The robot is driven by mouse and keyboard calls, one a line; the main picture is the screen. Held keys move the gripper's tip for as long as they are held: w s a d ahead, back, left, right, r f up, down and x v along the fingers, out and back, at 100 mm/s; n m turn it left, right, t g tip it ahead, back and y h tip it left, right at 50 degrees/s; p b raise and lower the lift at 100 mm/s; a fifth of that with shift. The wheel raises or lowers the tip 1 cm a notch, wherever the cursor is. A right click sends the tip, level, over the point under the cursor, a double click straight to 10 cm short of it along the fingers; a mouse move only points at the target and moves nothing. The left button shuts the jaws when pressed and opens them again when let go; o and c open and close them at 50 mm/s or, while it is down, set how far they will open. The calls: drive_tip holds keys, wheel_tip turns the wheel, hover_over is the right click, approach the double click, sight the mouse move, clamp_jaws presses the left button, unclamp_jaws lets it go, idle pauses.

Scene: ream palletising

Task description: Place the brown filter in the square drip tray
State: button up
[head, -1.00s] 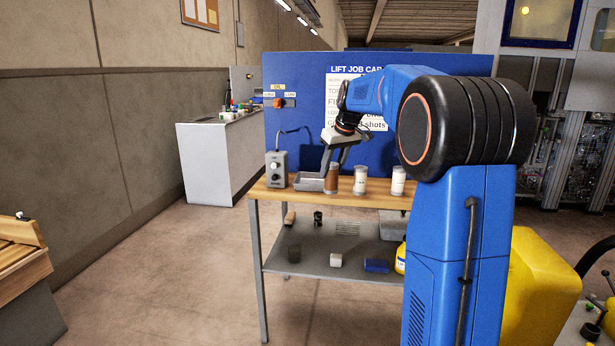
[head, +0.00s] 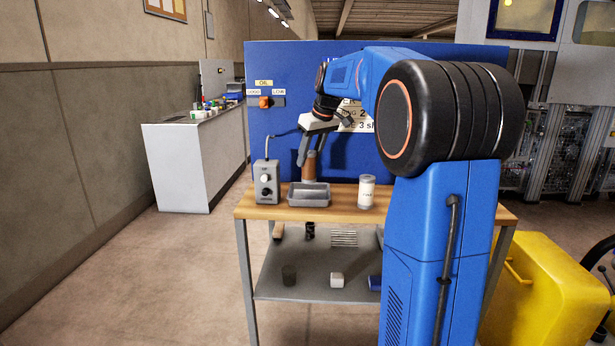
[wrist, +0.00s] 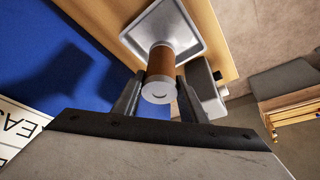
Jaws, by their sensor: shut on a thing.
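The brown filter (head: 309,166) is a cylinder with a brown middle and pale ends. My gripper (head: 307,158) is shut on it and holds it upright. In the wrist view the brown filter (wrist: 160,72) sits between the two fingers of my gripper (wrist: 158,90), its pale end cap facing the camera. The square drip tray (head: 309,197) is a shallow grey metal tray on the wooden bench top. In the wrist view the tray (wrist: 190,25) shows beyond the filter's far end. The filter is above or just behind the tray; I cannot tell whether they touch.
A white filter (head: 367,191) stands on the bench (head: 270,213) right of the tray. A grey control box (head: 266,182) stands close to the tray's left. A blue panel (head: 400,150) rises behind. My arm hides the bench's right part.

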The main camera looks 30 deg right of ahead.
sight(309, 173)
drive_tip(key=shift+f, duration=2.85)
drive_tip(key=shift+f, duration=0.1)
drive_tip(key=o, duration=1.3)
drive_tip(key=v, duration=1.1)
drive_tip(key=shift+s+d+r, duration=0.1)
drive_tip(key=shift+s+r, duration=0.05)
drive_tip(key=shift+r, duration=0.15)
drive_tip(key=shift+s+r, duration=0.1)
drive_tip(key=shift+r, duration=0.15)
